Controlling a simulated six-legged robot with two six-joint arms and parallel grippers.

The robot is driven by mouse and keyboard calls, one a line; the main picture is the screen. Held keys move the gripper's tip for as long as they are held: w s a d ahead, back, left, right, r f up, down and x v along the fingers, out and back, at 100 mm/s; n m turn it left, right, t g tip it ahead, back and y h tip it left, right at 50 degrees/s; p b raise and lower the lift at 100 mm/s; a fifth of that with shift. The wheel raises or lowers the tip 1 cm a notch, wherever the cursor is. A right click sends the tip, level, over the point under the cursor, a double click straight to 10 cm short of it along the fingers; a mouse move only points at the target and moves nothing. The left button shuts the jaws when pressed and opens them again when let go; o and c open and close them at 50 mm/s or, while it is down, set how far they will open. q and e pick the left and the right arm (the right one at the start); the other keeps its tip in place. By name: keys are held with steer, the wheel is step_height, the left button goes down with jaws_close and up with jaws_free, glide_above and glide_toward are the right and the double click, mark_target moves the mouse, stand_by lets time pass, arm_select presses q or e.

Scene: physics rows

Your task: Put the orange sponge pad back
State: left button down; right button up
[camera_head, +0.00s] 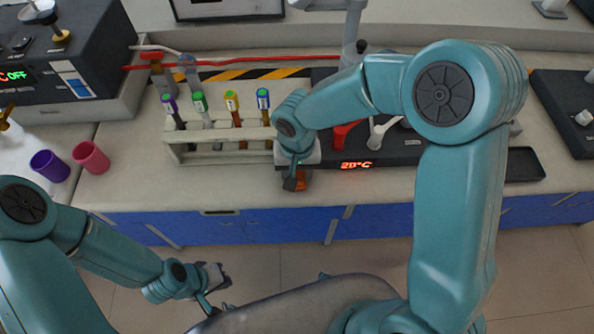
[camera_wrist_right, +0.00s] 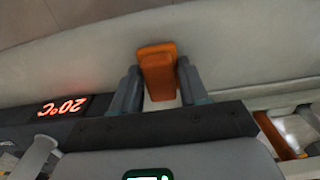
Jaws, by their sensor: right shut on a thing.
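The orange sponge pad (camera_wrist_right: 157,72) sits between the two fingers of my right gripper (camera_wrist_right: 160,88) in the right wrist view. My right gripper is shut on it. In the head view, the right gripper (camera_head: 294,182) is at the front edge of the counter, just right of the tube rack. Only a small part of the orange pad (camera_head: 301,181) shows there, behind the dark finger. Whether the pad touches the counter cannot be told. My left gripper (camera_head: 218,292) is low in front of the blue cabinets, open and empty, away from the counter.
A white rack (camera_head: 222,157) holds several capped tubes. A dark device with a red 20°C display (camera_head: 390,160) stands to the right of the gripper. Purple (camera_head: 49,166) and pink (camera_head: 91,157) cups stand at the left. The counter's front strip is mostly clear.

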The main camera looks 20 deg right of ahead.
mark_target(297, 173)
steer(key=shift+s, duration=0.1)
steer(key=shift+f, duration=0.15)
steer(key=o, duration=0.9)
steer(key=shift+o, duration=0.2)
step_height(297, 173, up, 12)
steer(key=shift+r+p, duration=0.25)
steer(key=shift+p, duration=0.05)
